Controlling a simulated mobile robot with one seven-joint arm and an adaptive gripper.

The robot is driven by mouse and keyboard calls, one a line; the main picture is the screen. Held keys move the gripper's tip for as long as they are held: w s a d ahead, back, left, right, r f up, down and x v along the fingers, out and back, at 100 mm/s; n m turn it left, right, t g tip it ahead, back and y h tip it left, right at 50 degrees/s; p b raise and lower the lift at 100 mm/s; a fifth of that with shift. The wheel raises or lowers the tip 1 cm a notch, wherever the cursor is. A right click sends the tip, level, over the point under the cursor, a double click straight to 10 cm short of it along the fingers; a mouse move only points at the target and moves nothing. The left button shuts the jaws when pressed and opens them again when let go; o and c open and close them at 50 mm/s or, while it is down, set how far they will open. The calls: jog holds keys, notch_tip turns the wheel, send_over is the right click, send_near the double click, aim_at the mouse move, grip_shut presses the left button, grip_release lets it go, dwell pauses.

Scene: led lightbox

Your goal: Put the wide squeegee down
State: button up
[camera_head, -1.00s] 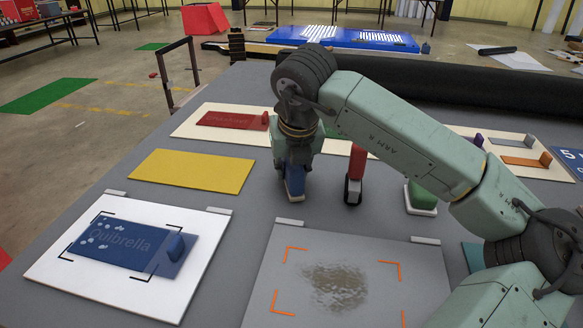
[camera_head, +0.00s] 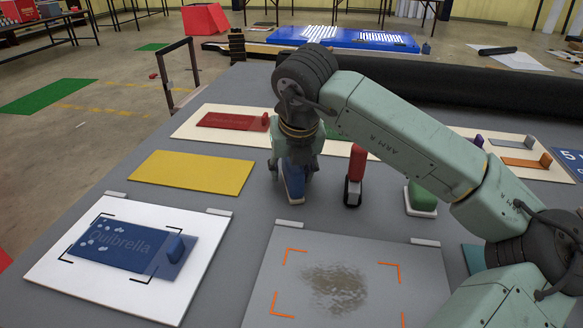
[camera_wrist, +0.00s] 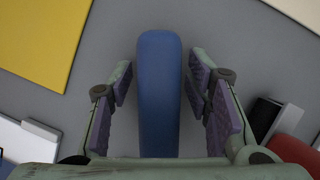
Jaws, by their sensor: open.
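The wide squeegee appears to be the blue upright piece (camera_head: 292,181) below my gripper (camera_head: 290,168) on the grey table. In the wrist view its rounded blue top (camera_wrist: 159,90) lies between my two purple-padded fingers. My gripper (camera_wrist: 160,85) is open, with a narrow gap on each side of the blue piece. The squeegee's lower edge is hidden from the wrist camera. In the head view it stands about upright on the table, partly covered by my fingers.
A red-handled tool (camera_head: 355,176) and a green block on a white base (camera_head: 421,197) stand to the right. A yellow sheet (camera_head: 192,171) lies left. In front are a white board with a blue card (camera_head: 52,277) and a grey panel with a smudge (camera_head: 385,311).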

jog(key=p+v, duration=0.4)
jog(key=v, duration=0.6)
jog(key=shift+s+r, duration=0.15)
jog(key=shift+r, duration=0.25)
jog(key=shift+s+r, duration=0.25)
jog(key=shift+r, duration=0.2)
jog(key=shift+f, duration=0.1)
